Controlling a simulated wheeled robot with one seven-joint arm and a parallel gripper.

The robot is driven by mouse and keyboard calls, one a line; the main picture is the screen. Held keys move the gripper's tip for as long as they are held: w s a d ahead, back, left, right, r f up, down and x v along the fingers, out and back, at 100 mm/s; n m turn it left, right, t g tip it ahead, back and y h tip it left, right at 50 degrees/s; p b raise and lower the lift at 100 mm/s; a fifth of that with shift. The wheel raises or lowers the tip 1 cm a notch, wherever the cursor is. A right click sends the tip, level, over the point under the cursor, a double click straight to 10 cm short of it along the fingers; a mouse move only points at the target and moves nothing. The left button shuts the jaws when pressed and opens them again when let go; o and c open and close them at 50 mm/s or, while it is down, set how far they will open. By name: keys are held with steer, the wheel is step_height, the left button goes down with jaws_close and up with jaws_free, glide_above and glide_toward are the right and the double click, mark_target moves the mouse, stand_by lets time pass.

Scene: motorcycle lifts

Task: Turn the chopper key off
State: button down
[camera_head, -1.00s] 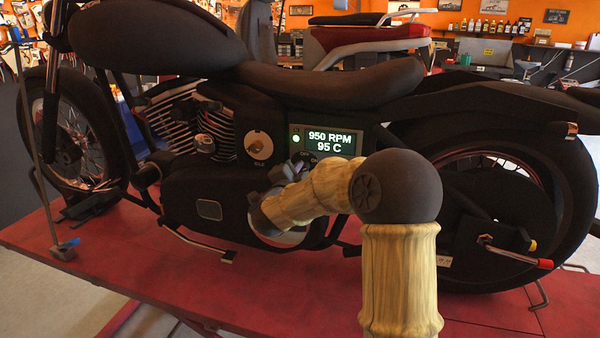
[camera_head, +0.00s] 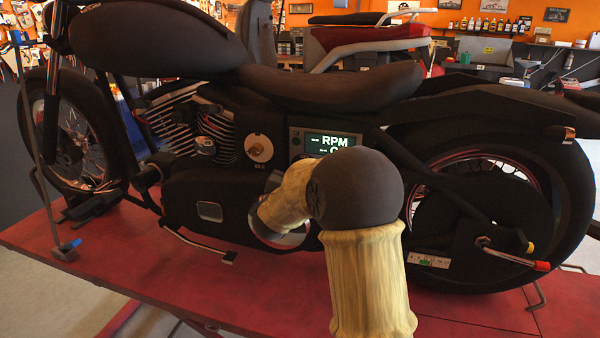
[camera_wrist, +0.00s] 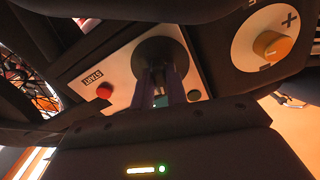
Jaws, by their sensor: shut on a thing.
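The chopper (camera_head: 200,195) stands on a red lift platform. Its display (camera_head: 328,142) shows dashes in place of RPM and C values. In the wrist view, my gripper (camera_wrist: 163,78) is shut on the chopper key (camera_wrist: 158,48), at a dark round piece on the pale switch panel (camera_wrist: 122,72). The fingers cover much of the key, so its exact angle is hard to tell. In the head view, my arm hides the gripper and the key.
A red button (camera_wrist: 104,91) beside the START label sits left of the key in the wrist view. The idle knob (camera_wrist: 272,45) is to the right; it also shows in the head view (camera_head: 259,148). The seat and frame crowd the panel closely.

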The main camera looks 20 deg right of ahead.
steer(key=shift+n+p, duration=0.6)
steer(key=shift+n, duration=1)
steer(key=c, duration=1.4)
jaws_free()
steer(key=b+v, duration=0.4)
steer(key=v, duration=1.3)
steer(key=shift+s+a, duration=0.15)
steer(key=shift+s, duration=0.05)
steer(key=shift+w, duration=0.1)
